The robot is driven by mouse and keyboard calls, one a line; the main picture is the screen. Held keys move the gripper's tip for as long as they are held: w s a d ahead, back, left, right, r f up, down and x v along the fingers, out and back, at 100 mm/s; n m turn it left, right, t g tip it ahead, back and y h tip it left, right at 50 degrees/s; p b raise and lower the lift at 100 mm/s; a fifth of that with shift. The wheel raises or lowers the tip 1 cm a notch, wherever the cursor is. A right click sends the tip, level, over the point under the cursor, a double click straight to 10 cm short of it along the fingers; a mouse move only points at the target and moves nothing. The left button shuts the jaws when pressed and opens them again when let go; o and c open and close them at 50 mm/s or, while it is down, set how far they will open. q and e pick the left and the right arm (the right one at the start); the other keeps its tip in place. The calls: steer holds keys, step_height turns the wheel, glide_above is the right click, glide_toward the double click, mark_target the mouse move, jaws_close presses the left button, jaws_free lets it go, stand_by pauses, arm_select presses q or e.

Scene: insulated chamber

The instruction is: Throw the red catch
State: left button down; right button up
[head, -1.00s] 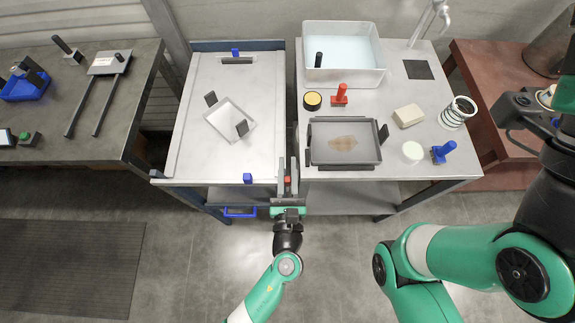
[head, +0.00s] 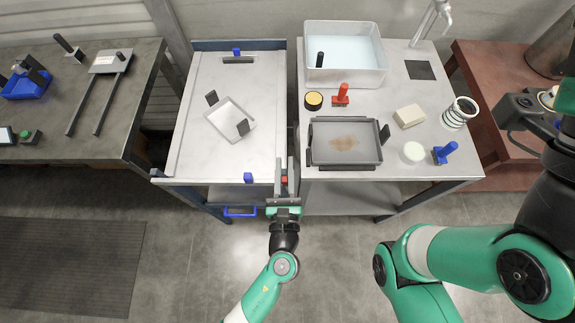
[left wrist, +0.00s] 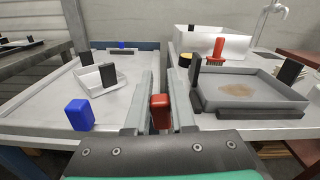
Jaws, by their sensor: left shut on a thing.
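The small red catch (head: 284,179) is at the front of the gap between the left tabletop and the right bench. My left gripper (head: 284,172) comes from the front with its two grey fingers on either side of the catch, shut on it. In the left wrist view the red catch (left wrist: 161,112) stands upright between the fingers, its lower end hidden by my gripper body. A blue catch (head: 248,178) sits at the left table's front edge, left of my gripper; it also shows in the left wrist view (left wrist: 79,114). My right gripper is out of view.
The left tabletop (head: 200,150) holds a small tray (head: 230,119) with black grips. The right bench holds a grey tray (head: 345,157), a red-handled brush (head: 341,95), a white tub (head: 375,77) and a blue-handled tool (head: 445,152). Open floor lies in front.

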arm_select(q)
steer(key=shift+a+f+n+b, duration=0.25)
steer(key=shift+a+n, duration=0.3)
steer(key=shift+n, duration=0.4)
steer(key=shift+a+f+n+b, duration=0.15)
steer(key=shift+a+n+b, duration=0.3)
steer(key=shift+n, duration=0.45)
steer(key=shift+a+f+n+b, duration=0.25)
steer(key=shift+a+n, duration=0.35)
steer(key=shift+n, duration=0.35)
steer(key=c, duration=0.8)
jaws_free()
steer(key=shift+o, duration=0.2)
steer(key=s+p, duration=0.1)
steer(key=s, duration=1)
steer(key=shift+s+p, duration=0.3)
steer(key=shift+p, duration=0.05)
